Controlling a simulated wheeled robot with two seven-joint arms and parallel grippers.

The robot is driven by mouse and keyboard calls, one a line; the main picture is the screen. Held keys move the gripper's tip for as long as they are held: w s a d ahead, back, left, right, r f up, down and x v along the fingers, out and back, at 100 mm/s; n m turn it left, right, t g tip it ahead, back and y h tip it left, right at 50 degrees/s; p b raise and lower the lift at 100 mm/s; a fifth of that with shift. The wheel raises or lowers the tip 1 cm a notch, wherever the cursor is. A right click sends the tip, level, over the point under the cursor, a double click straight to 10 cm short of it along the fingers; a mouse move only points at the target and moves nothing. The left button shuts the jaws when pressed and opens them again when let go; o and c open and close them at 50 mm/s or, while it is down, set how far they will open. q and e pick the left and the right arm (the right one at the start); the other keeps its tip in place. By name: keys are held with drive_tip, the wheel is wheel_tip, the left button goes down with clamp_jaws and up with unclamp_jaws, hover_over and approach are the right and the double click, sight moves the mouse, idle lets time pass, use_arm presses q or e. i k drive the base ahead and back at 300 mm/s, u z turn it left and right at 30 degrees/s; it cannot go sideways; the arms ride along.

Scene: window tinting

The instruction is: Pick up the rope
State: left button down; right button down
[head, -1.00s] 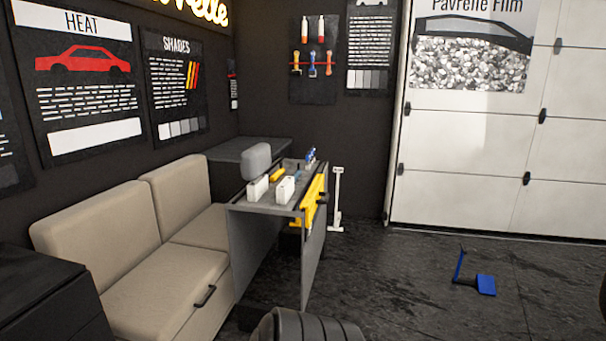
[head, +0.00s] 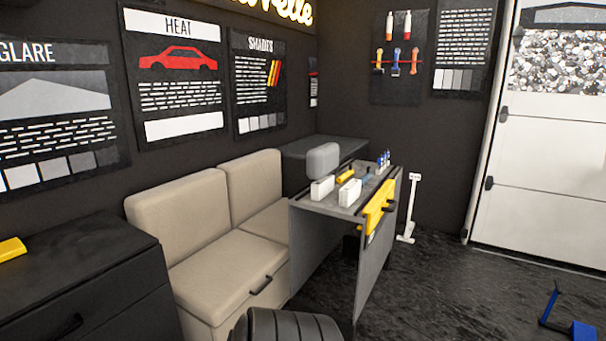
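I cannot make out a rope in the head view. Neither of my grippers is in the picture, so I cannot see what they hold. A grey workbench (head: 325,243) stands in the middle, with white boxes (head: 349,192), a grey rounded block (head: 323,160) and small blue-topped bottles (head: 384,161) on or by its top. A yellow item (head: 376,206) hangs on its right side.
A beige sofa (head: 225,275) stands left of the bench. A black cabinet (head: 85,255) with a yellow object (head: 12,249) is at the left. A blue item (head: 582,334) lies on the dark floor (head: 440,290), which is largely clear at the right.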

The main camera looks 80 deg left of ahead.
sight(342, 178)
drive_tip(key=u, duration=1.15)
drive_tip(key=i, duration=1.4)
drive_tip(key=u, duration=1.55)
drive_tip(key=i, duration=0.15)
drive_tip(key=z, duration=0.65)
drive_tip(key=k, duration=0.9)
drive_tip(key=z, duration=0.9)
drive_tip(key=k, duration=0.3)
drive_tip(key=z, duration=0.65)
drive_tip(key=i, duration=2.35)
drive_tip(key=u, duration=0.85)
drive_tip(key=i, duration=1.35)
drive_tip(key=u, duration=1.7)
drive_tip(key=i, duration=0.65)
drive_tip(key=u, duration=0.4)
